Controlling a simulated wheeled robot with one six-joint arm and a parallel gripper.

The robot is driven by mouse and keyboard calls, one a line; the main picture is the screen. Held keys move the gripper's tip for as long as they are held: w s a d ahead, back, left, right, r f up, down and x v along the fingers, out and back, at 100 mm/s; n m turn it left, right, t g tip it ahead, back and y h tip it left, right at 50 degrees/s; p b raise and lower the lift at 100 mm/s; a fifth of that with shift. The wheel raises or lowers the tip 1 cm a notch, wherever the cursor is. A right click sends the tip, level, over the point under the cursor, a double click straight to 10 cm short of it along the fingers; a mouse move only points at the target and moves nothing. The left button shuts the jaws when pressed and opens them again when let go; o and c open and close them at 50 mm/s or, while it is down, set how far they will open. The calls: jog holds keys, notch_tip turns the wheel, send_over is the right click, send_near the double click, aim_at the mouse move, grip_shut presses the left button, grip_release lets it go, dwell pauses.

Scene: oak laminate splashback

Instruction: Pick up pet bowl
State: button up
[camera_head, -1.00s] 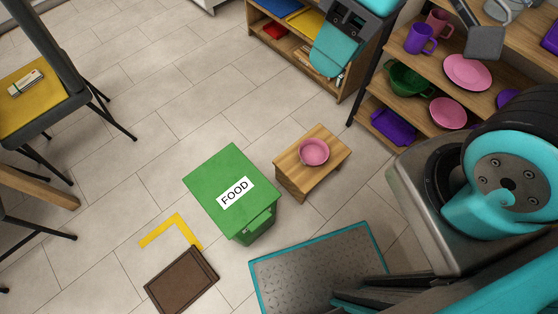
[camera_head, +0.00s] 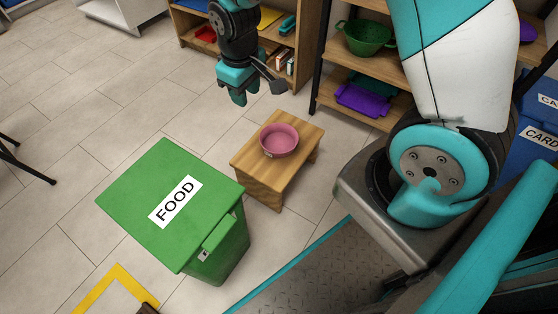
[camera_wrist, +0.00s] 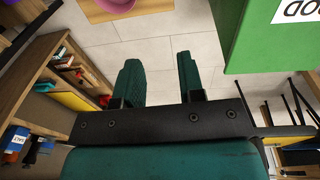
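The pink pet bowl (camera_head: 279,141) sits upright on a small wooden stool (camera_head: 262,170) in the head view. In the wrist view only part of the bowl (camera_wrist: 117,4) shows at the top edge, on the stool top (camera_wrist: 104,12). My gripper (camera_head: 238,98) hangs in the air behind and left of the bowl in the head view, apart from it. In the wrist view its two green fingers (camera_wrist: 161,75) stand apart with bare floor between them, so it is open and empty.
A green bin labelled FOOD (camera_head: 150,230) stands left of the stool. Shelves with a green colander (camera_head: 366,37) and purple bin (camera_head: 362,99) stand behind right. A low bookcase (camera_head: 196,48) is at the back.

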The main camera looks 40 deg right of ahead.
jog(key=h+b, duration=0.2)
jog(key=b, duration=1.2)
send_over(272, 155)
jog(key=a, duration=0.2)
jog(key=a+x, duration=0.1)
jog(key=x, duration=0.8)
jog(key=s+a+f+x, duration=0.1)
jog(key=a+x, duration=0.1)
jog(key=x, duration=0.7)
jog(key=s+a+x, duration=0.1)
jog(key=a+x, duration=0.1)
jog(key=x, duration=0.8)
jog(key=shift+s+a+f, duration=0.1)
jog(key=shift+a+f, duration=0.15)
jog(key=b+x, duration=0.4)
jog(key=x, duration=0.1)
jog(key=shift+d+f, duration=0.1)
grip_shut()
